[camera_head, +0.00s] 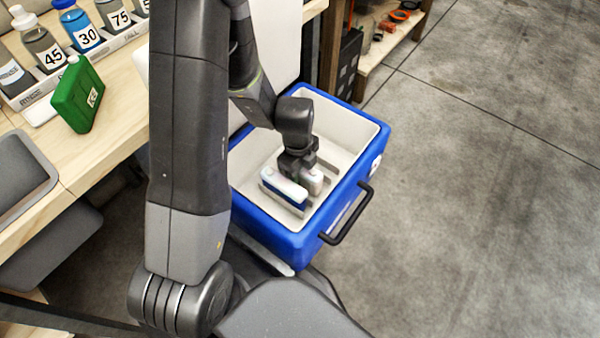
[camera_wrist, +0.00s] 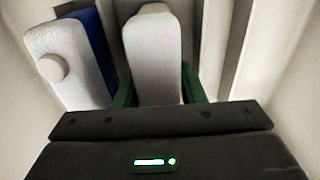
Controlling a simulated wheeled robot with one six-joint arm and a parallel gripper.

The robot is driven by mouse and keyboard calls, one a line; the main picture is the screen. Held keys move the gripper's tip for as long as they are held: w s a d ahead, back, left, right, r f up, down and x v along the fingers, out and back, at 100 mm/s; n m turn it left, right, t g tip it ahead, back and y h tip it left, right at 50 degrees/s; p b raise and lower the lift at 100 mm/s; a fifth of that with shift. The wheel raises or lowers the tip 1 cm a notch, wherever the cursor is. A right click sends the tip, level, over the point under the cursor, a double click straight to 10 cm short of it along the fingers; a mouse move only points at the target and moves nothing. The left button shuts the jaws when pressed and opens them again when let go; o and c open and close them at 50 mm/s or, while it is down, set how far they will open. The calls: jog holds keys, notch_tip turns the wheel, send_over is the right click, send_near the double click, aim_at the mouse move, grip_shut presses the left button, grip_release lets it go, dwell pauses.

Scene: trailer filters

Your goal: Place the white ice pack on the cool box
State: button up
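The cool box (camera_head: 371,150) is blue with a white inside and stands open, lid up. My gripper (camera_head: 302,178) reaches down into it. The white ice pack (camera_head: 312,182) is between its fingers; in the wrist view the white ice pack (camera_wrist: 152,58) stands on edge, with green-edged fingers close against both sides. My gripper (camera_wrist: 155,88) looks shut on it. Whether the pack's underside touches the box floor is hidden. A blue-and-white pack (camera_head: 284,188) stands beside it on the left, also in the wrist view (camera_wrist: 68,62).
A wooden bench (camera_head: 115,120) at left holds a green container (camera_head: 78,97), numbered bottles (camera_head: 86,32) and a grey tray (camera_head: 22,172). The box's black handle (camera_head: 350,215) sticks out at right. A shelf (camera_head: 385,50) stands behind. The concrete floor (camera_head: 480,200) at right is clear.

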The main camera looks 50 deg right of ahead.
jog(key=r, duration=0.3)
jog(key=r+p, duration=0.1)
jog(key=r, duration=0.3)
jog(key=r+p, duration=0.1)
jog(key=r, duration=0.2)
jog(key=shift+w+r, duration=0.2)
jog(key=shift+w, duration=0.05)
dwell(0.7)
